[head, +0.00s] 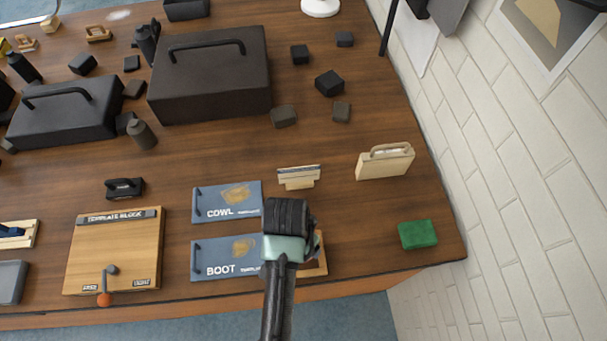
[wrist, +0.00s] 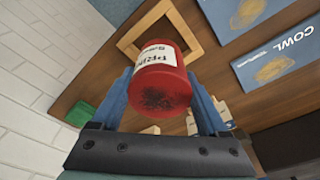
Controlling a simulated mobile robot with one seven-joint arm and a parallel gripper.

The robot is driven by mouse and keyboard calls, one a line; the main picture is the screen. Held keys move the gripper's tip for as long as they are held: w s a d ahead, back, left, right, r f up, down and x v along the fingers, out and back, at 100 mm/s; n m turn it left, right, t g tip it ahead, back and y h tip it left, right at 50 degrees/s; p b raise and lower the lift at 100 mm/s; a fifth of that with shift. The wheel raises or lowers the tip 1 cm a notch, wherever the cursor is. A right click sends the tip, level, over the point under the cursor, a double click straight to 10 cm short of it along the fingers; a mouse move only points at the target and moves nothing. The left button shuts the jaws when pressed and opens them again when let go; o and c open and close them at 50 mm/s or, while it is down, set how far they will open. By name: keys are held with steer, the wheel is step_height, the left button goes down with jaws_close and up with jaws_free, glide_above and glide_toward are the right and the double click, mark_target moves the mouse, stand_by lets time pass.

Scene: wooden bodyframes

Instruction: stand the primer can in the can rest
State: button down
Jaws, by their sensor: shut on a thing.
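My gripper (wrist: 161,80) is shut on the red primer can (wrist: 164,88), with a blue finger on each side of it. The can's white label reads in part "PRIM", and its near end has a dark scuffed patch. The can rest, a square wooden frame (wrist: 133,33), lies beyond the can in the wrist view, partly covered by it. Whether the can touches the frame cannot be told. In the head view my gripper (head: 287,217) covers the can and most of the rest; only the rest's edge (head: 318,268) shows at the table's front.
The blue BOOT board (head: 222,258) and COWL board (head: 226,203) lie just left of my gripper. A green block (head: 417,234) sits at the right, near the wall. A cream case (head: 385,162) and small tan holder (head: 299,177) stand behind. Bare table lies between gripper and green block.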

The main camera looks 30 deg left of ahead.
steer(key=shift+f, duration=2.65)
steer(key=shift+f, duration=0.2)
jaws_free()
steer(key=shift+r, duration=0.1)
